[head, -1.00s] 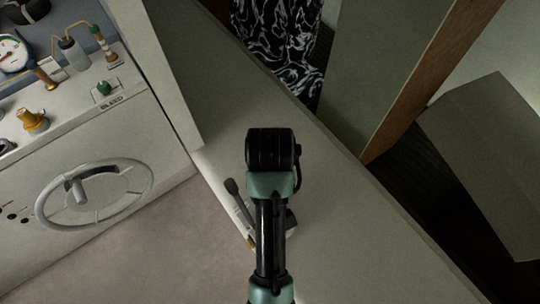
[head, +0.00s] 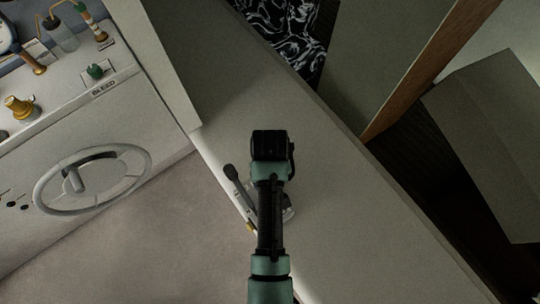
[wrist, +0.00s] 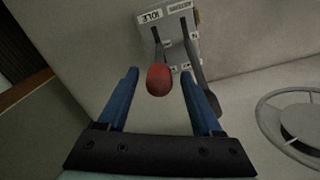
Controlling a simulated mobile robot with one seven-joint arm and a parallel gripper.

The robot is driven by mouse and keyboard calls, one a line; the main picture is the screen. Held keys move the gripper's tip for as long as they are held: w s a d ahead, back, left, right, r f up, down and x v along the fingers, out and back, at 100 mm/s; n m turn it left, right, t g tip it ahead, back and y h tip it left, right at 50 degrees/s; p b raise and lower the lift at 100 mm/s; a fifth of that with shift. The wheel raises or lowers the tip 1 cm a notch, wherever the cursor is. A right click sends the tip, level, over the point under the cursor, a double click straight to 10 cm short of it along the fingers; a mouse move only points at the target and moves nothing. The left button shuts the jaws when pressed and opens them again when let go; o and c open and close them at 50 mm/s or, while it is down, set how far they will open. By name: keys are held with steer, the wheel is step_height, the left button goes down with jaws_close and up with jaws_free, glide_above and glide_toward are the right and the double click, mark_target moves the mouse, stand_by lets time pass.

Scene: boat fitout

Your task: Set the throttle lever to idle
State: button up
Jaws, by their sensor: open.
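In the wrist view, a lever with a red knob (wrist: 159,80) stands out from a grey control box (wrist: 178,38). Labels on the box appear upside down; one (wrist: 150,17) seems to read IDLE. A second lever with a dark grip (wrist: 208,97) sits to the right, partly behind the right finger; it shows in the head view (head: 230,173) left of my arm. My gripper (wrist: 160,73) is open, its blue fingers either side of the red knob in the picture. Contact and exact depth cannot be told. In the head view my arm hides the red knob and the fingers.
A steering wheel (head: 92,180) is on the white console at left, with a green BLEED knob (head: 95,71) and a brass fitting (head: 20,107) above. A pale panel (head: 165,60) stands beside the console. The pale surface right of my arm is clear.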

steer(key=shift+w+f, duration=0.2)
steer(key=shift+f, duration=0.7)
steer(key=shift+c, duration=0.2)
jaws_close()
stand_by(0.7)
